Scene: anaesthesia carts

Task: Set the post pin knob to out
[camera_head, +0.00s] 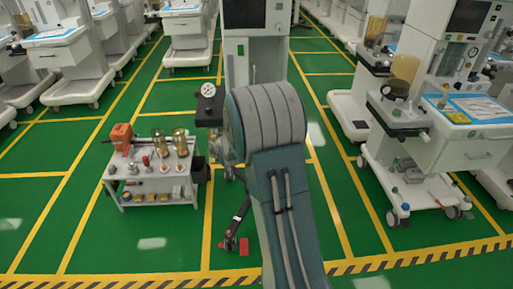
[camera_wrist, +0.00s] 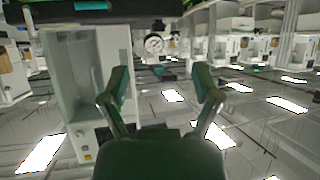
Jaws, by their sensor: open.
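I cannot make out a post pin knob in either view. A round white pressure gauge (camera_head: 208,90) stands above a dark block (camera_head: 208,110) just left of my arm in the head view. The gauge also shows in the wrist view (camera_wrist: 154,43), beyond and above the gap between my fingers. My gripper (camera_wrist: 160,84) is open and empty, its two green-grey fingers spread apart and touching nothing. In the head view my arm hides the gripper and much of the machine behind it. A dark post base with red pedals (camera_head: 229,244) shows low, left of my arm.
A low white trolley (camera_head: 150,197) with an orange device (camera_head: 121,137) and several canisters stands left. A white anaesthesia cart (camera_head: 470,155) stands right. A pale cabinet (camera_wrist: 85,90) is left of my gripper in the wrist view.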

